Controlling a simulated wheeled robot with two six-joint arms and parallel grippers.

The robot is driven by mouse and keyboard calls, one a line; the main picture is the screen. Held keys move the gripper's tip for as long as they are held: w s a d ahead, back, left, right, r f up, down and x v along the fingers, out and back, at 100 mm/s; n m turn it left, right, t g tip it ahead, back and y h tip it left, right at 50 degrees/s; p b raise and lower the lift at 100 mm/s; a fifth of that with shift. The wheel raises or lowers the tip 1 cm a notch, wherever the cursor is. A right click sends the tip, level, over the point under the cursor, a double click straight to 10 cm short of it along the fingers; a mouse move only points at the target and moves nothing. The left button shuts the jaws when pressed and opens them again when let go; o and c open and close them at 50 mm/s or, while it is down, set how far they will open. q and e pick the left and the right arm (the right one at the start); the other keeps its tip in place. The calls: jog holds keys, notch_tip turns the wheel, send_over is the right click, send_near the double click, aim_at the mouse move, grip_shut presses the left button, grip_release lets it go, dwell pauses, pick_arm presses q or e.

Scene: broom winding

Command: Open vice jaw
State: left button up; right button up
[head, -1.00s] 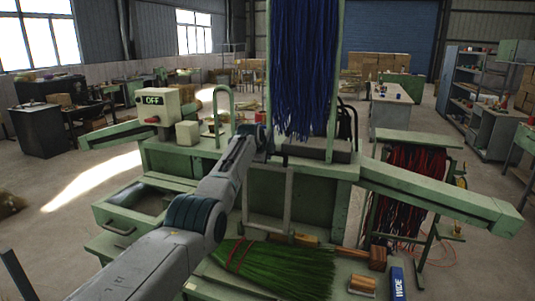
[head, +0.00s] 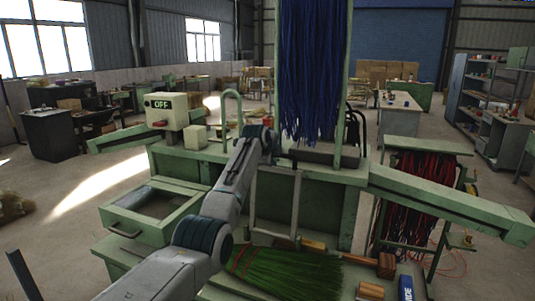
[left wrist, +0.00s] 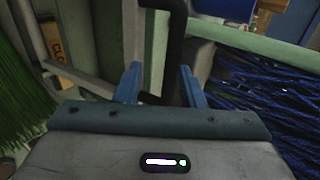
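The green broom winding machine (head: 360,190) stands in front of me, with long blue bristles (head: 308,70) hanging above its bench. A dark grey block under the bristles (head: 318,152) may be part of the vice; I cannot make out its jaws. My left arm reaches to the machine, and its gripper is mostly hidden by the wrist in the head view. In the left wrist view my left gripper (left wrist: 160,84) has its two blue fingers apart. A black bent bar (left wrist: 174,50) runs between and beyond them; contact is unclear. My right gripper is not in view.
A yellow plate lettered "CLO" (left wrist: 54,42) is left of the fingers. A green bristle bundle (head: 290,270) lies on the lower shelf, with wooden blocks (head: 386,264) beside it. A control box reading OFF (head: 165,108) stands at left. A rack of red and dark strands (head: 415,200) is at right.

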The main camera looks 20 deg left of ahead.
pick_arm(q)
jog(key=b+v, duration=0.3)
jog(key=v, duration=0.5)
jog(key=shift+s+b, duration=0.3)
jog(key=shift+b, duration=0.1)
jog(key=shift+r, duration=0.1)
